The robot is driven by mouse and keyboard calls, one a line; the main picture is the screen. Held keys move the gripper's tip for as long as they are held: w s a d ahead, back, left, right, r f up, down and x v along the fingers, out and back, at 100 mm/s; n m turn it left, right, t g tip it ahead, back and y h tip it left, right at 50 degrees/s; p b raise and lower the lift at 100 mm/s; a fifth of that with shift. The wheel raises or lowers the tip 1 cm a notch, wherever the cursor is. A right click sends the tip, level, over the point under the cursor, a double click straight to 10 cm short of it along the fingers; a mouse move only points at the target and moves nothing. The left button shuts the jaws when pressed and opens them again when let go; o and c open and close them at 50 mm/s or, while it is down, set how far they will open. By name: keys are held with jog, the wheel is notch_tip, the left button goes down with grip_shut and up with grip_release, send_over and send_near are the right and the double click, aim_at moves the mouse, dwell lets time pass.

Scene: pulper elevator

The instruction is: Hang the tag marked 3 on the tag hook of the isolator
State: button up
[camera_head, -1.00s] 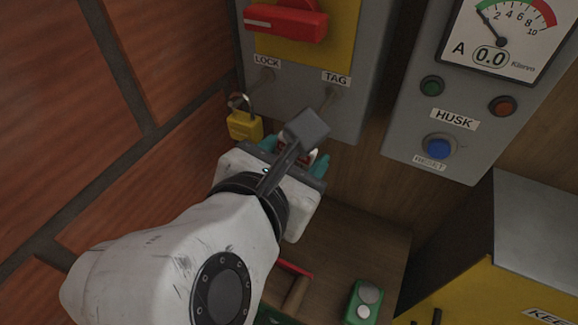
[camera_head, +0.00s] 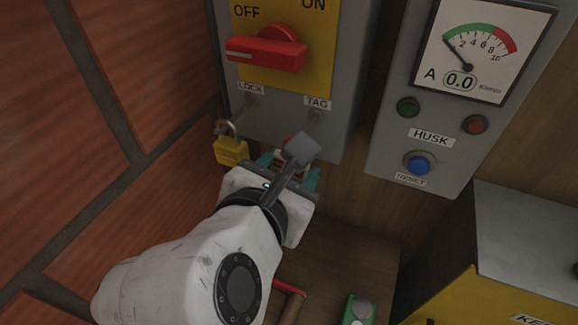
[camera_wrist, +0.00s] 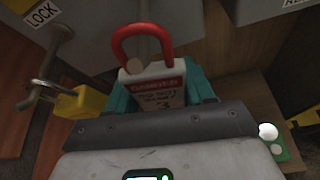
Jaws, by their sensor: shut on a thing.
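My gripper (camera_head: 290,170) is shut on a tag with a white body and a red top band, marked 3 (camera_wrist: 160,90). Its teal fingers (camera_wrist: 160,92) grip the tag's sides. The tag's red loop stands up above the fingers in the wrist view; in the head view my wrist mostly hides the tag. The grey isolator (camera_head: 345,60) has a TAG label with the tag hook (camera_head: 314,120) below it. My gripper is just below that hook. A pale rounded end shows inside the loop in the wrist view; I cannot tell whether the hook passes through it.
A yellow padlock (camera_head: 231,151) hangs on the LOCK hook, close left of my gripper. The isolator's red handle (camera_head: 265,52) points left, toward OFF. The HUSK panel (camera_head: 385,150) is to the right. A yellow box with a grey lid (camera_head: 525,230) stands lower right.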

dwell(0.4)
jog(key=o, duration=1.1)
jog(key=v, duration=1.1)
